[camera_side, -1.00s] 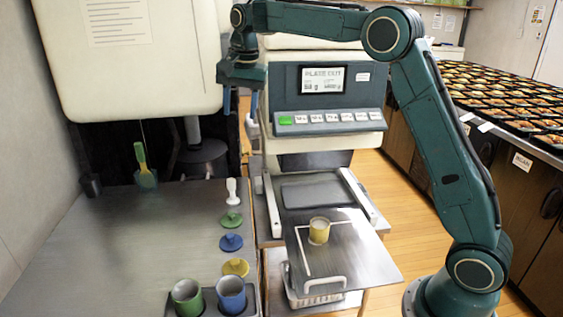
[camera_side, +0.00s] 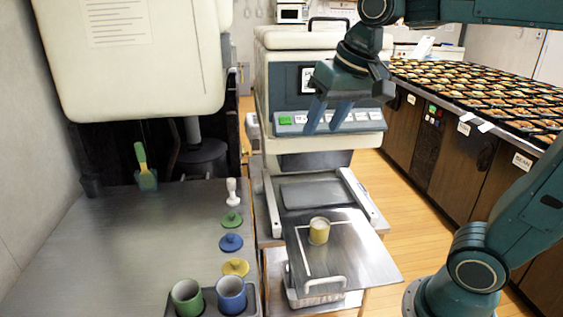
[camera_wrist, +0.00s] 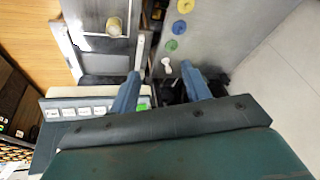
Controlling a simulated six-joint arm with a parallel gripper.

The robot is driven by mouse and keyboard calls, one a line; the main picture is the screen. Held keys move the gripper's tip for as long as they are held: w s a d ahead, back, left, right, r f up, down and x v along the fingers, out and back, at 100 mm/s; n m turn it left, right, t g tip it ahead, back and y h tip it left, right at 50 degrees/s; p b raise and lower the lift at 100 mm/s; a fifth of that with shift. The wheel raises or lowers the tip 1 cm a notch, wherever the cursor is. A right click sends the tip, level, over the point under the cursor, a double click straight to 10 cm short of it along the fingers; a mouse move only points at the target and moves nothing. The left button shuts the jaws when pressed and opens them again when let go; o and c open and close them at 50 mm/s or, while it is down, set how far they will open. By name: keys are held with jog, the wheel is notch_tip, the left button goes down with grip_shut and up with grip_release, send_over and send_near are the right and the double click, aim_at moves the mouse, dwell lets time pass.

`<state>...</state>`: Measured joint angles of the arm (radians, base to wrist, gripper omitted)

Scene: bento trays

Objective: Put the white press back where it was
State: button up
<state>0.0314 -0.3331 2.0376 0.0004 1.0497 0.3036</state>
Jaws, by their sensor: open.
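The small white press (camera_side: 232,191) stands upright on the steel counter at the left, near its right edge, behind a row of coloured lids. It also shows in the wrist view (camera_wrist: 166,64), beyond and between my fingers. My gripper (camera_side: 325,128) is open and empty, with its blue fingers pointing down. In the side view it hangs high, across the front of the machine's button panel, well above and to the right of the press. It does not touch the press. The fingers also show in the wrist view (camera_wrist: 160,74).
Green (camera_side: 232,219), blue (camera_side: 231,242) and yellow (camera_side: 235,267) lids lie in front of the press. A green cup (camera_side: 187,296) and a blue cup (camera_side: 231,295) stand at the front. A yellow cup (camera_side: 319,231) stands on the metal plate (camera_side: 360,262). The counter's middle is clear.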

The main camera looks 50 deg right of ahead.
jog(key=s+f+n, duration=0.2)
jog(key=s+f, duration=0.1)
jog(key=s, duration=0.3)
jog(key=s+f+n+t, duration=0.1)
jog(key=s+f, duration=0.3)
jog(key=s, duration=0.2)
jog(key=shift+a+f+n, duration=0.2)
jog(key=shift+a+n, duration=0.2)
jog(key=shift+a, duration=0.05)
